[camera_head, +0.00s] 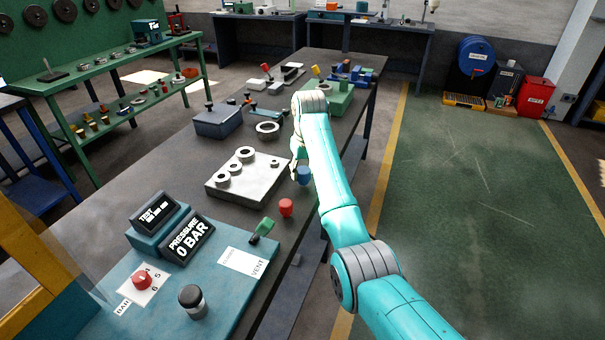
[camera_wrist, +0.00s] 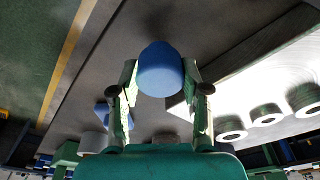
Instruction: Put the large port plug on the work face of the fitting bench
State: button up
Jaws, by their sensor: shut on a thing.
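My gripper (camera_head: 299,152) is shut on a blue plug (camera_head: 304,174), which hangs below the fingers near the right edge of the dark bench top (camera_head: 190,150). In the wrist view the blue plug (camera_wrist: 160,70) sits between the two fingers of my gripper (camera_wrist: 160,88), with dark bench surface behind it. I cannot tell whether the plug touches the bench. A red plug-like piece (camera_head: 286,207) stands on the bench, nearer the camera.
A pale block with several rings (camera_head: 248,178) lies left of my gripper. A teal test panel (camera_head: 215,285) with a green-handled valve (camera_head: 263,229) is at the near end. A loose ring (camera_head: 267,130) and a blue-grey box (camera_head: 218,121) lie farther back. Bare bench shows between them.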

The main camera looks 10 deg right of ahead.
jog(key=shift+f, duration=0.6)
jog(key=shift+f, duration=0.1)
jog(key=o, duration=1.1)
